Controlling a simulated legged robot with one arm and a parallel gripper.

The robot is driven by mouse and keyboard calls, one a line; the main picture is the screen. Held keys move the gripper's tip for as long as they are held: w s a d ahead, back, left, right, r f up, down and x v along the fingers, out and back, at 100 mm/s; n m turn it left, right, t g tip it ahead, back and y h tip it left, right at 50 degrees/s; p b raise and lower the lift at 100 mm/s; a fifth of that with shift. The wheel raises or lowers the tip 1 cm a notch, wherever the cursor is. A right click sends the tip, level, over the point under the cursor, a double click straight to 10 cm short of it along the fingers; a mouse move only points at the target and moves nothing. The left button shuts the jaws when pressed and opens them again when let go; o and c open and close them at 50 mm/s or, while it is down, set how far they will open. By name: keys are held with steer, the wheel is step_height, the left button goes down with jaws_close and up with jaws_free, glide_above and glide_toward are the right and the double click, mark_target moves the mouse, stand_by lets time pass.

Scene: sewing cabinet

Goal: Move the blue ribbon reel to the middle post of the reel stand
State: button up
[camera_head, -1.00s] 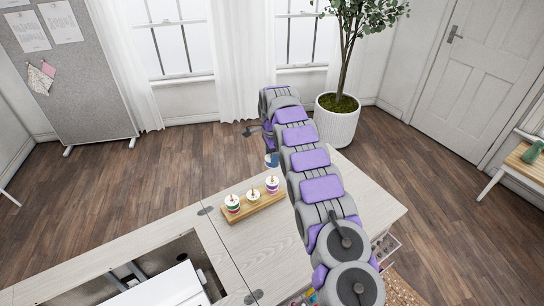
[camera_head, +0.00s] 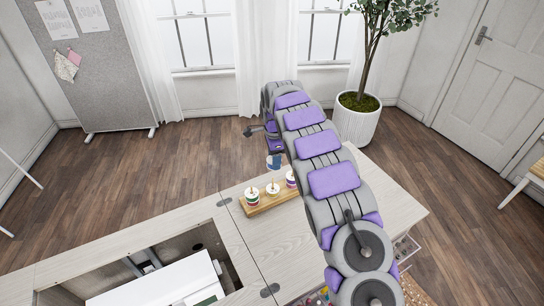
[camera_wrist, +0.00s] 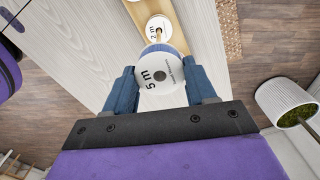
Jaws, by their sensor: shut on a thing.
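My gripper (camera_wrist: 163,88) is shut on a reel (camera_wrist: 160,72) with a white "5 m" face and a bluish rim. In the head view this blue-and-white reel (camera_head: 273,161) hangs at the arm's end, behind and above the wooden reel stand (camera_head: 262,208). The stand carries a red-and-green reel (camera_head: 252,200) at the left and a purple-and-white reel (camera_head: 291,179) at the right, partly covered by my arm. A white disc (camera_head: 273,189) surrounds the middle post. In the wrist view, a "2 m" reel (camera_wrist: 158,27) on the stand shows just beyond the held reel.
The pale cabinet top (camera_head: 280,240) is clear around the stand. An open well with a white machine (camera_head: 165,283) lies at the front left. A potted plant (camera_head: 357,118) stands on the floor behind my arm.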

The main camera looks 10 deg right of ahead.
steer(key=f+b, duration=0.2)
steer(key=f, duration=0.2)
steer(key=shift+a+f, duration=0.1)
steer(key=shift+a, duration=0.25)
steer(key=shift+d+p, duration=0.3)
steer(key=shift+p, duration=0.15)
steer(key=shift+a+p, duration=0.2)
steer(key=shift+p, duration=0.1)
steer(key=shift+p, duration=0.3)
stand_by(0.4)
steer(key=shift+f, duration=0.15)
stand_by(0.3)
steer(key=shift+f, duration=0.35)
steer(key=shift+s+d+f, duration=0.1)
steer(key=shift+f, duration=1.7)
